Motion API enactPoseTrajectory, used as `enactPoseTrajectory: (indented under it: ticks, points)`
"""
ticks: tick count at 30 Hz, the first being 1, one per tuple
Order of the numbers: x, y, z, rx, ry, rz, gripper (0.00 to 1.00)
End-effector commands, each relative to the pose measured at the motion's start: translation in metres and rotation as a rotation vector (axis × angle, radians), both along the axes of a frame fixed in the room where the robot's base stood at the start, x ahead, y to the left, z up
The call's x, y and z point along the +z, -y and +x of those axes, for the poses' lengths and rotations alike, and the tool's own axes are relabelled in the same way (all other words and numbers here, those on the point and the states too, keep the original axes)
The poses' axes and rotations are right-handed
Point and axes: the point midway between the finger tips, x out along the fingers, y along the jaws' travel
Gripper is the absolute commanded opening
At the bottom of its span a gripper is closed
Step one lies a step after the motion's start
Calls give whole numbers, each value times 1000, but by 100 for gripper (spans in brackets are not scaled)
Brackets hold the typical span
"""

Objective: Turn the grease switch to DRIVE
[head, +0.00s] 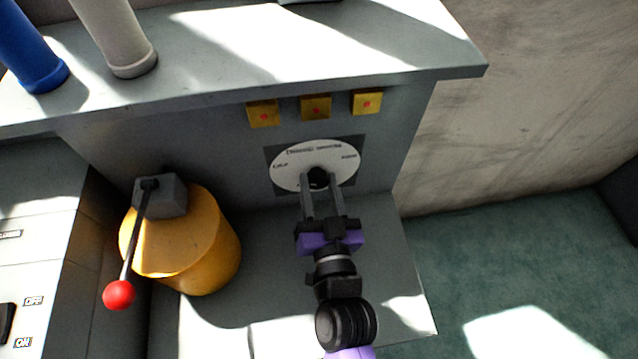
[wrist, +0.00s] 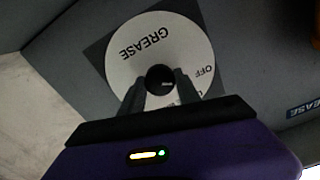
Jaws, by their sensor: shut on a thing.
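The grease switch is a black knob (head: 318,177) at the centre of a round white dial plate (head: 291,177) on the grey cabinet's front. My gripper (head: 321,183) reaches up to the dial with its two fingers shut on the knob, one on each side. In the wrist view the knob (wrist: 159,78) shows between the fingertips (wrist: 161,88), in front of the dial (wrist: 133,62) marked GREASE and OFF. A third label there is partly hidden by a finger. The knob's pointing direction cannot be made out.
A yellow drum (head: 205,245) with a red-ended lever (head: 118,294) stands left of my arm. Three yellow blocks with red dots (head: 316,107) sit above the dial, under the overhanging top (head: 300,60). Green floor (head: 520,250) lies open at right.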

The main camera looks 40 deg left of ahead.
Motion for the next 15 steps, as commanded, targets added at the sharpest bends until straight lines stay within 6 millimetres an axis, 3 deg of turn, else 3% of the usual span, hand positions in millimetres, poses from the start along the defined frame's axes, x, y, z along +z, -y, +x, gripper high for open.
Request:
enactPoseTrajectory:
  ticks: [15]
  points:
    - [0,1,0,-1,-297,252,0]
